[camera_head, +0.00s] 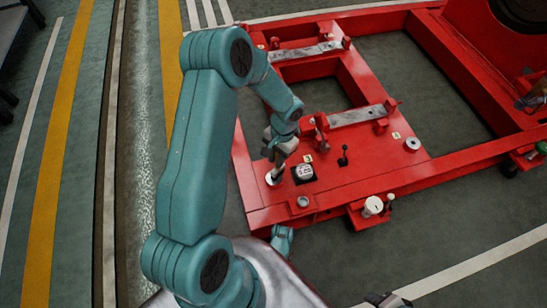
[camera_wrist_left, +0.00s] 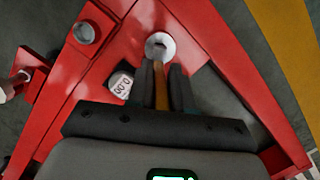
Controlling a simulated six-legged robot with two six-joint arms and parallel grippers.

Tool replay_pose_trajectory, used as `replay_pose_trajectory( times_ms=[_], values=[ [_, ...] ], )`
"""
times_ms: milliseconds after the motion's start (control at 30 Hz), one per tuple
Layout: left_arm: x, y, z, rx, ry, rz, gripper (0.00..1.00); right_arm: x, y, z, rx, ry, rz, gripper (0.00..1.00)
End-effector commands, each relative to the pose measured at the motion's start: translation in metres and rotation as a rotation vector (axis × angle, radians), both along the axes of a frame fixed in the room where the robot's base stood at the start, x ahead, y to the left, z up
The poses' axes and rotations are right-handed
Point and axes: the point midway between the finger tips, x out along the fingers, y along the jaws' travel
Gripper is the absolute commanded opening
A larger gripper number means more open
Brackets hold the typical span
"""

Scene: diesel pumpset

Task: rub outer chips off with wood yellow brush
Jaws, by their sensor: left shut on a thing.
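My left gripper (camera_head: 279,152) is over the near left corner of the red frame (camera_head: 345,180), pointing down. It is shut on the wood yellow brush, whose yellow-brown handle (camera_wrist_left: 161,88) shows between the fingers in the left wrist view. The brush's far end meets a pale round fitting (camera_wrist_left: 160,46) in the picture. Whether it touches the fitting is unclear. In the head view the pale fitting (camera_head: 272,179) lies just below the gripper. I cannot make out any chips at this size. My right gripper cannot be made out.
A round gauge (camera_head: 304,172) with a digit display stands right beside the fitting. A small black lever (camera_head: 343,155), a round metal fitting (camera_head: 412,144) and a white-capped part (camera_head: 373,206) are further right. Cross bars with clamps (camera_head: 357,115) lie behind. Grey floor is open in front.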

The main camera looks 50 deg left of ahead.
Motion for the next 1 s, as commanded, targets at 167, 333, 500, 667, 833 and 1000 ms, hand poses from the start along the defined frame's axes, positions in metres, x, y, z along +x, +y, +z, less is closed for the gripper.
replay_pose_trajectory(
  times_ms=[167,333,500,667,833,1000],
  values=[
    [0.001,-0.001,-0.001,-0.002,-0.003,-0.001,0.00,0.000,0.000,0.000,0.000,0.000,0.000,0.43],
    [0.001,-0.001,0.006,-0.002,-0.004,0.000,0.00,0.000,0.000,0.005,0.000,0.000,0.000,0.43],
    [0.001,0.000,0.026,-0.002,-0.003,0.000,0.00,0.000,0.000,0.020,0.000,0.000,0.000,0.43],
    [0.000,-0.001,0.043,-0.001,-0.002,0.000,0.00,0.000,0.000,0.033,0.000,0.000,0.000,0.43],
    [0.001,0.000,0.062,-0.001,-0.003,0.000,0.00,0.000,0.000,0.047,0.000,0.000,0.000,0.43],
    [0.001,0.000,0.079,-0.001,-0.003,0.000,0.00,0.000,0.000,0.060,0.000,0.000,0.000,0.43]
  ],
)
